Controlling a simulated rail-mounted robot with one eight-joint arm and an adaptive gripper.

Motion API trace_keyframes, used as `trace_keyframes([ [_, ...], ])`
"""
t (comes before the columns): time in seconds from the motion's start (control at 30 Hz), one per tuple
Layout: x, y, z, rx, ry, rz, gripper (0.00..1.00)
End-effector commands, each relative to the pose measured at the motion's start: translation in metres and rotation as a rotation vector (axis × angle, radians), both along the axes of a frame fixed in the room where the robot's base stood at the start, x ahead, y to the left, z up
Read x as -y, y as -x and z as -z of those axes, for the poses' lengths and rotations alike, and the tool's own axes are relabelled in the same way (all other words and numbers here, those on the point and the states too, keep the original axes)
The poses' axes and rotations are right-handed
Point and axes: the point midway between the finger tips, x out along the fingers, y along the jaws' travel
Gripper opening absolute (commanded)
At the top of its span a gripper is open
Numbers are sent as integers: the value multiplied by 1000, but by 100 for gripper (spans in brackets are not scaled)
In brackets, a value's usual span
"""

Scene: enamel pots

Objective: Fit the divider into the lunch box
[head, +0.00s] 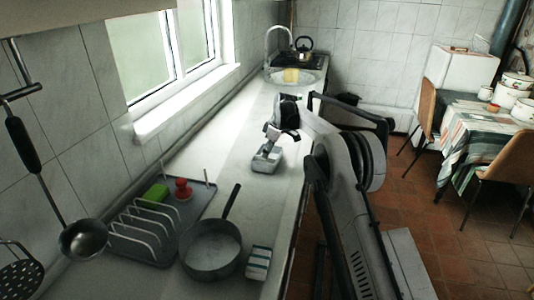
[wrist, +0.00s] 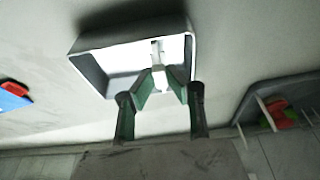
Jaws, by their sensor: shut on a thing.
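The lunch box (head: 268,159) is an open grey rectangular box on the counter in the head view. In the wrist view its rim and walls (wrist: 88,70) surround a bright interior. My gripper (wrist: 167,85) has its green fingers closed on a thin white piece, the divider (wrist: 157,52), at the box's opening. The divider overlaps the box interior in the wrist view; I cannot tell how deep it sits or whether it touches the floor or walls. In the head view my gripper (head: 273,143) is just above the box, and the divider is not clearly visible.
A grey dish rack (head: 150,235) with a green sponge (head: 156,193) and a red item (head: 183,188) stands nearer on the counter. The counter beyond the box is clear up to the sink (head: 292,78).

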Motion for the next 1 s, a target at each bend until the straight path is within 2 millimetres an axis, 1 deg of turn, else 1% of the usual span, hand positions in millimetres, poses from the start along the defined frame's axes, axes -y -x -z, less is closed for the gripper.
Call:
trace_keyframes([
  [1.0,0,0,18,0,0,0,0],
])
